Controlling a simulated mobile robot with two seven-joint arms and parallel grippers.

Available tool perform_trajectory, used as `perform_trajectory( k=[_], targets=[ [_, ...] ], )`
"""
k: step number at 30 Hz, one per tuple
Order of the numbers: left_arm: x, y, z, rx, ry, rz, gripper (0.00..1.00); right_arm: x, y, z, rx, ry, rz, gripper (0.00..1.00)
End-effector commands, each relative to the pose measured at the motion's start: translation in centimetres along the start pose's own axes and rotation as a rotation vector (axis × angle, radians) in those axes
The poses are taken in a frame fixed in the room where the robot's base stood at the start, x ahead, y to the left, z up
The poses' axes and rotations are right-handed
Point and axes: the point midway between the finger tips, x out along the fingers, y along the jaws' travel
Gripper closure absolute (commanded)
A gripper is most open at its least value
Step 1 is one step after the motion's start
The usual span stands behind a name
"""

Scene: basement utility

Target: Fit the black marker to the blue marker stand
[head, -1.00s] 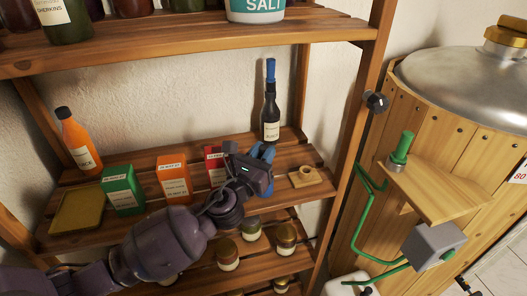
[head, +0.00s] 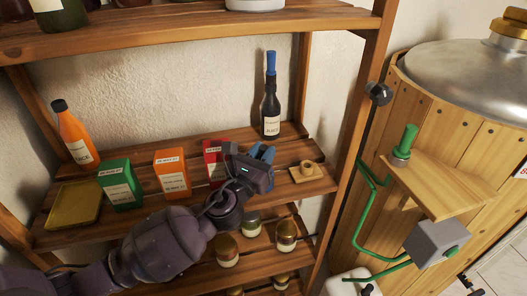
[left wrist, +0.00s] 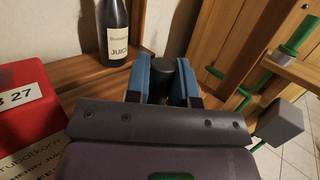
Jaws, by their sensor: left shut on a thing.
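My left gripper (head: 263,153) reaches over the middle shelf in the head view, its blue fingers pointing away from me. In the left wrist view the gripper (left wrist: 162,78) is shut on a black marker (left wrist: 158,66), a dark round piece showing between the fingers. The marker is hidden in the head view. A small tan wooden block with a round ring or cup (head: 306,171) lies on the shelf just right of the gripper, apart from it. I see no stand that is clearly blue. My right gripper is not in view.
A dark juice bottle with blue top (head: 270,105) stands behind the gripper. Red (head: 214,160), orange (head: 172,174) and green (head: 119,184) boxes stand to its left. A shelf post (head: 350,150) is on the right, with a wooden barrel (head: 450,110) beyond. Jars stand below.

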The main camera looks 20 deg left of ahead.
Motion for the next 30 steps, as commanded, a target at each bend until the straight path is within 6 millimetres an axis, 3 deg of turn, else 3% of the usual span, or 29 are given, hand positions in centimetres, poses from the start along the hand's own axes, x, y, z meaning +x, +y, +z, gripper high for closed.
perform_trajectory(
  k=[3,4,9,21,30],
  targets=[
    [-0.1,0.0,-0.3,0.000,0.001,0.000,1.00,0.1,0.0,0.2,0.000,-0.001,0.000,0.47],
    [-0.1,0.0,-0.3,0.000,0.000,0.000,0.74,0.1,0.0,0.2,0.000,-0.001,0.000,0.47],
    [0.0,0.0,-0.2,0.000,0.000,0.000,0.48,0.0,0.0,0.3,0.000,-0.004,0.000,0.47],
    [-0.1,0.0,-0.2,0.000,0.001,0.000,0.47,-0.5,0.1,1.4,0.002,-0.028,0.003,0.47],
    [-4.9,0.0,-0.4,-0.003,0.004,0.001,0.47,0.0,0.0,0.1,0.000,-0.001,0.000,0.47]
  ],
)
